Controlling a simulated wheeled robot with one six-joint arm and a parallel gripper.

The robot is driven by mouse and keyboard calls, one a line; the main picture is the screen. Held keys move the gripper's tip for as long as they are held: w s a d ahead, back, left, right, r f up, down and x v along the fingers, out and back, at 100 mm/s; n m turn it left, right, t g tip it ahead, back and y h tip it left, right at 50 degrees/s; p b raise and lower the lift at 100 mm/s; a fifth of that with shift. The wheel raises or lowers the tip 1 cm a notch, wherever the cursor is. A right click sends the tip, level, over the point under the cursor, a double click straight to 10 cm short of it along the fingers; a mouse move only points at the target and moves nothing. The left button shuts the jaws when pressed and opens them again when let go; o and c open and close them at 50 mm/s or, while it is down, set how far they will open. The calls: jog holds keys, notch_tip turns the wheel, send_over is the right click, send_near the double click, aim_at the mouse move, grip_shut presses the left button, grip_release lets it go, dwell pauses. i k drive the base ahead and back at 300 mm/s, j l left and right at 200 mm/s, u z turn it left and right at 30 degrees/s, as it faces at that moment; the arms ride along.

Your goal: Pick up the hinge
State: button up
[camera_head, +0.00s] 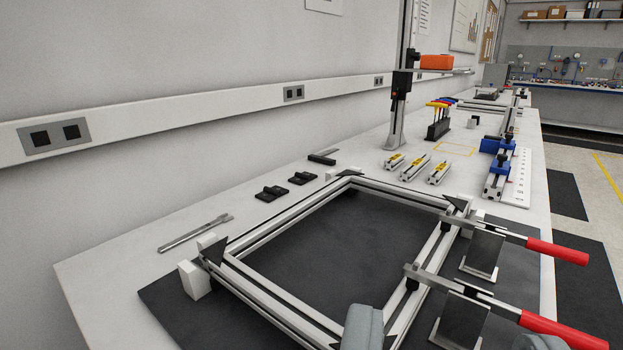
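Two small black hinges lie on the white workbench, left of the frame's far corner. One hinge (271,193) is nearer and the other hinge (302,178) lies just beyond it to the right. Both lie flat and apart from each other. The two grey fingertips of my gripper (453,330) show at the bottom edge, wide apart. No held thing is visible between them. My gripper is well in front of the hinges and to their right, not touching them.
A metal profile frame (285,304) lies on a dark mat (160,296), held by red-handled clamps (556,251). A steel rule-like tool (195,233) lies left of the hinges. A black tool (322,157) and several yellow-marked profile pieces (415,167) lie beyond. The wall runs behind.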

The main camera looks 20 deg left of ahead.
aim_at(299, 178)
jog(key=i+j+z, duration=0.1)
jog(key=j, duration=0.45)
jog(key=i+j+z, duration=0.1)
jog(key=j, duration=0.4)
jog(key=i+j+z, duration=0.1)
jog(key=j, duration=0.45)
jog(key=i+j+z, duration=0.1)
jog(key=j, duration=0.45)
